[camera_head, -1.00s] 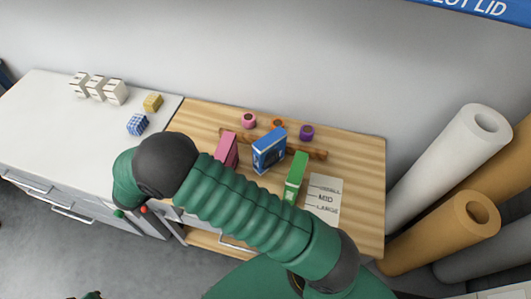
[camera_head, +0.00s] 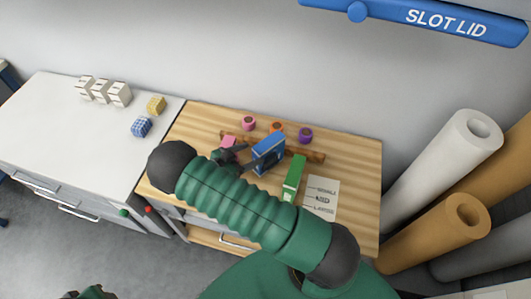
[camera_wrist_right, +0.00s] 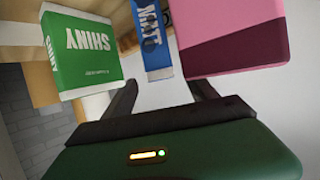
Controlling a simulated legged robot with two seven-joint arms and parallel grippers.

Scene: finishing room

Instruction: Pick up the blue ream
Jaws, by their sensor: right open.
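The blue ream (camera_head: 270,146) stands upright on the wooden worktop, between a pink ream (camera_head: 228,142) and a green ream (camera_head: 293,178). My right gripper (camera_head: 254,156) is open, low at the blue ream's left front. In the right wrist view the blue ream (camera_wrist_right: 153,45) shows in the gap between the two open fingers (camera_wrist_right: 164,88). The green ream (camera_wrist_right: 84,52) and pink ream (camera_wrist_right: 228,30) flank it there. Contact with the fingers cannot be told. The pink ream is partly hidden by my right arm. Part of my left gripper (camera_head: 88,292) shows at the bottom edge.
A wooden bar (camera_head: 307,153) lies behind the reams, with pink, orange and purple rolls behind it. A size card (camera_head: 320,198) lies right of the green ream. The white counter (camera_head: 62,125) holds small boxes. Large paper rolls (camera_head: 440,160) stand at right.

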